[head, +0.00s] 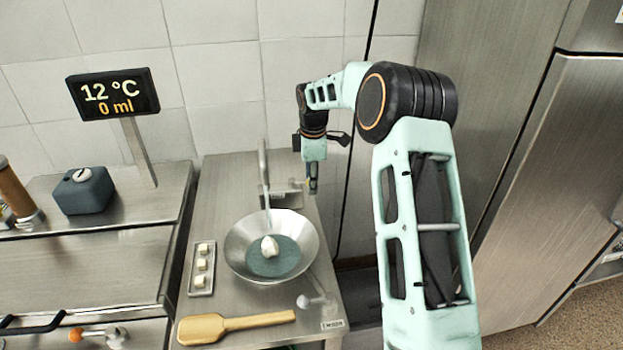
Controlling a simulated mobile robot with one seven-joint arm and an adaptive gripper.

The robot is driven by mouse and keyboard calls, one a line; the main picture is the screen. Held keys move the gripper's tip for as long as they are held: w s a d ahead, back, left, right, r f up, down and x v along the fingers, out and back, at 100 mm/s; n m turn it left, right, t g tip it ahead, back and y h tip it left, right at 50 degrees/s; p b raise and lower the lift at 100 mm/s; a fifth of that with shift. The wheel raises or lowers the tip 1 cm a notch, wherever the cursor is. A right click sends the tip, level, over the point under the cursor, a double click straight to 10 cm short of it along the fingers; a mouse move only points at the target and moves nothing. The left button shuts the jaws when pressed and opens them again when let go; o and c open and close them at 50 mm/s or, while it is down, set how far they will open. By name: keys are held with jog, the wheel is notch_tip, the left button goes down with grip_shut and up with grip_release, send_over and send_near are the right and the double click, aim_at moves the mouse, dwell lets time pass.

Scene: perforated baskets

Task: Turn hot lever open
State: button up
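A metal faucet (263,165) rises behind a wide metal bowl (236,250) on the steel counter. A low metal block (283,199) sits at its base. My gripper (312,190) points down just to the right of this block, and its fingers look close together. I cannot tell whether they touch a lever or hold anything. No hot lever can be clearly made out; a small yellowish spot shows beside the fingers. A display (113,92) on a post reads 12 °C and 0 ml.
The bowl holds a whitish lump (269,247) on a blue-grey bottom. A small tray (202,283) with pale cubes lies left of it, and a wooden spatula (235,326) in front. A dark grey box (82,191) stands on the left shelf. The tiled wall is close behind.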

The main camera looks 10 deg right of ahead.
grip_shut()
jog(key=shift+s, duration=0.1)
jog(key=shift+s+a+m+g+h, duration=0.2)
jog(key=shift+s+a+m, duration=0.4)
jog(key=shift+m, duration=1.15)
jog(key=shift+s+a+m+g+h, duration=0.15)
jog(key=shift+s+a+m+h, duration=0.35)
jog(key=shift+m, duration=1.2)
jog(key=shift+s+a+m+g+h, duration=0.15)
jog(key=shift+s+a+m, duration=0.5)
jog(key=shift+m, duration=1.1)
jog(key=shift+a, duration=0.1)
grip_release()
